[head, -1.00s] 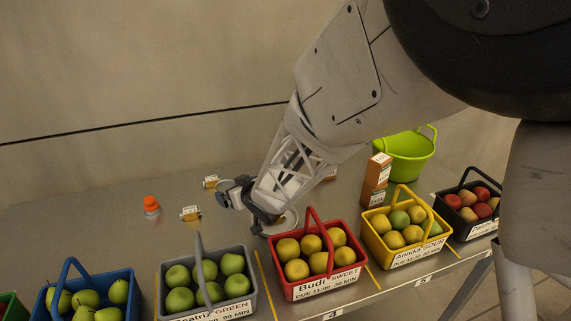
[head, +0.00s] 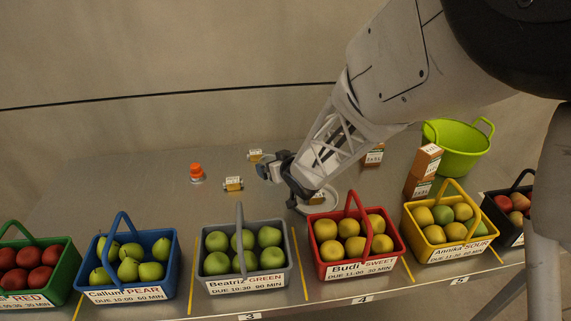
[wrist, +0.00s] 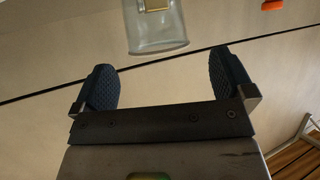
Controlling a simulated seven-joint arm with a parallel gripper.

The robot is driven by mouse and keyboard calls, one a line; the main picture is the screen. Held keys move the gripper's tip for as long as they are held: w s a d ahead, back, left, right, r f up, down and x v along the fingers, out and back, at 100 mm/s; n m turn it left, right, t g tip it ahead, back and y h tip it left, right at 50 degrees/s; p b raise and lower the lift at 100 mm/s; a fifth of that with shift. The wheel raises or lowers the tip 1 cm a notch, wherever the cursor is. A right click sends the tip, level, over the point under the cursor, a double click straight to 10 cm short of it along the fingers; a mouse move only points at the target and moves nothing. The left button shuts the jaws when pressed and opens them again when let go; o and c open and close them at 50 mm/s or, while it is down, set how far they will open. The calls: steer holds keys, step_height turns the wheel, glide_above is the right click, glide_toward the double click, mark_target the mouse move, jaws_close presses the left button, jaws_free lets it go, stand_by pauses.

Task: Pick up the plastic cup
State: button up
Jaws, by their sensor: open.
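My gripper (head: 268,171) is open and empty, low over the grey table and pointing left. Its two dark ribbed fingers also show apart in the wrist view (wrist: 160,88). A clear cup-like vessel (wrist: 158,38) with a gold label stands beyond the fingertips there, its top cut off by the frame. In the head view a small clear vessel with a gold label (head: 233,184) is left of my gripper, and a similar one (head: 255,155) is behind it. An orange object (head: 197,173) stands farther left. I cannot tell for certain which is the plastic cup.
Baskets of fruit line the front edge: green (head: 68,267), blue (head: 172,262), grey (head: 288,255), red (head: 397,248), yellow (head: 485,220) and black. A lime tub (head: 455,150) and cartons (head: 428,160) stand right. A pale round item (head: 326,207) lies below my wrist. The left back is clear.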

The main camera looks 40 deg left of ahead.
mark_target(266, 160)
steer(key=shift+x, duration=2.55)
steer(key=shift+w, duration=0.15)
steer(key=shift+c, duration=0.2)
steer(key=c, duration=1)
